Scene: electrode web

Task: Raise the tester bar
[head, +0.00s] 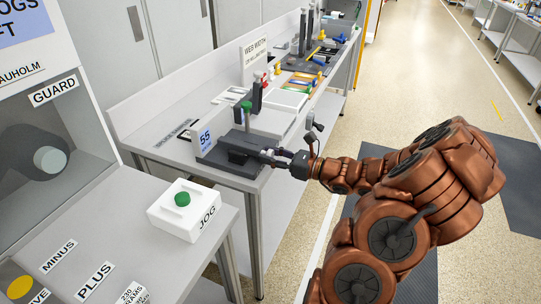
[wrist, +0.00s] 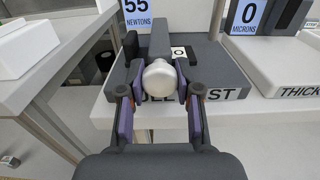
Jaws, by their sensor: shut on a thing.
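The peel tester is a dark grey block (head: 228,160) near the end of the bench, also in the wrist view (wrist: 218,78). Its tester bar (wrist: 159,38) is a dark bar with a pale round knob (wrist: 160,82) on its near end. My gripper (head: 272,155) reaches in from the right at the bench edge. In the wrist view its two fingers stand on either side of the knob, shut on the bar's end. The bar looks low, close above the block. A blue display (head: 206,137) reads 55 newtons. The fingers and knob hide part of the block's front label.
A thickness gauge with a display reading 0 microns (wrist: 246,14) stands to the right of the tester in the wrist view. A white JOG box (head: 184,209) with a green button sits on the nearer machine's table. Open floor (head: 420,75) lies right of the bench.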

